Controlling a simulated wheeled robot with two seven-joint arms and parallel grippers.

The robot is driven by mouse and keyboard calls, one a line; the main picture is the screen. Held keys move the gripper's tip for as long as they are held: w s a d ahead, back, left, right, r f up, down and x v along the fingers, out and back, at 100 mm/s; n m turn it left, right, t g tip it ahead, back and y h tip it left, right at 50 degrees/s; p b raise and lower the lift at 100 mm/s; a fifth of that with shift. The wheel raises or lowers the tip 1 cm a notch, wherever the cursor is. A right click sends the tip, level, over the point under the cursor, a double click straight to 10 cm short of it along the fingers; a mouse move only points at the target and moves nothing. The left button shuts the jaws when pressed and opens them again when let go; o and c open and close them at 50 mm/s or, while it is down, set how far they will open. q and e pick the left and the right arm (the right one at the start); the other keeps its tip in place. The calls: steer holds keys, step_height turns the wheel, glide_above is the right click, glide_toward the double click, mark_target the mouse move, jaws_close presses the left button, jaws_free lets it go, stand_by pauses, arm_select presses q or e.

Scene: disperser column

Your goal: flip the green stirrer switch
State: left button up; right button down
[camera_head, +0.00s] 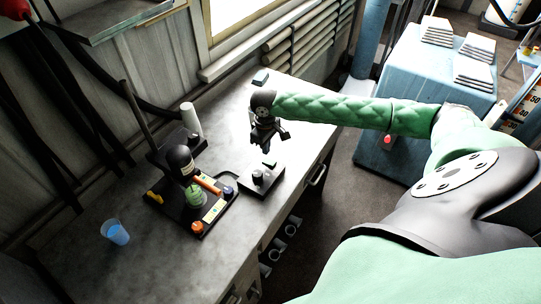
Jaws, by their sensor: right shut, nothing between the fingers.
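The green switch (270,164) is a small green piece at the back of a dark, low control box (262,184) on the grey bench. A black knob (258,174) stands on the same box. My right gripper (265,147) points down just above and behind the switch. Its fingers are shut and empty. A small gap seems to show between the fingertips and the switch, but contact is hard to judge from here. Which way the switch is tilted is too small to tell. My left gripper is not in view.
Left of the control box stands the disperser (181,160) on a black base with coloured parts. A blue cup (115,232) stands at the bench's left. A white cylinder (191,118) stands behind the disperser. The bench's front edge lies right of the box.

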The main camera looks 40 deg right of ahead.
steer(key=shift+r+p, duration=0.45)
steer(key=shift+r, duration=0.5)
steer(key=shift+r+p, duration=0.4)
steer(key=shift+p, duration=0.15)
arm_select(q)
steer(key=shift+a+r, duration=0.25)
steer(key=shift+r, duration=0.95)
arm_select(e)
steer(key=shift+r, duration=0.1)
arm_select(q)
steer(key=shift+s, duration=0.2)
